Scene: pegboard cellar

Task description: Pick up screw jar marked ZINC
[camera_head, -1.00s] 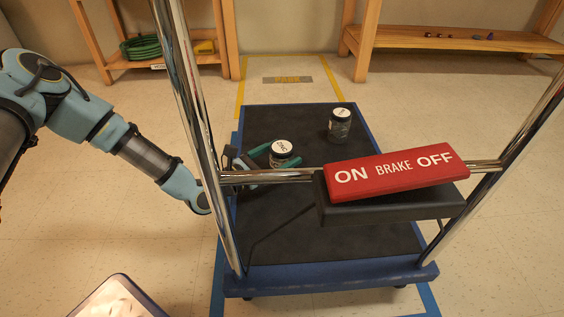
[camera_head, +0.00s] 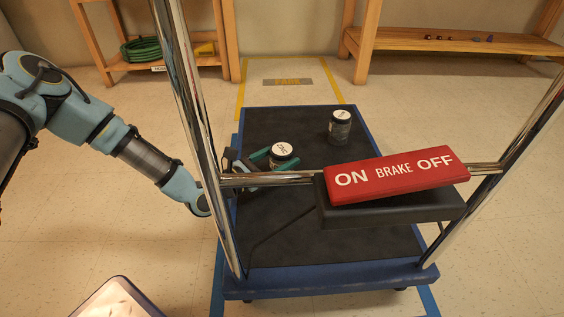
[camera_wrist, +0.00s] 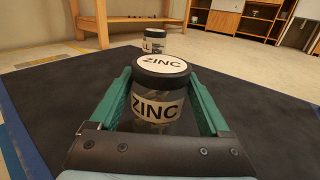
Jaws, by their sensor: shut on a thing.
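The screw jar marked ZINC (camera_wrist: 157,108) has a black lid with a white label and a clear body with dark contents. It stands upright on the cart deck in the wrist view, between the green fingers of my gripper (camera_wrist: 160,100). My gripper is shut on it. In the head view the jar (camera_head: 281,155) sits left of centre on the deck, with my gripper (camera_head: 271,157) reaching to it from the left past the chrome handle post. Its lower part is partly hidden.
A second dark-lidded jar (camera_head: 340,127) stands further back on the cart deck (camera_head: 300,118). The chrome handle frame (camera_head: 196,120) and the red brake pedal (camera_head: 395,175) marked ON and OFF are in front. Wooden shelves (camera_head: 450,42) stand behind.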

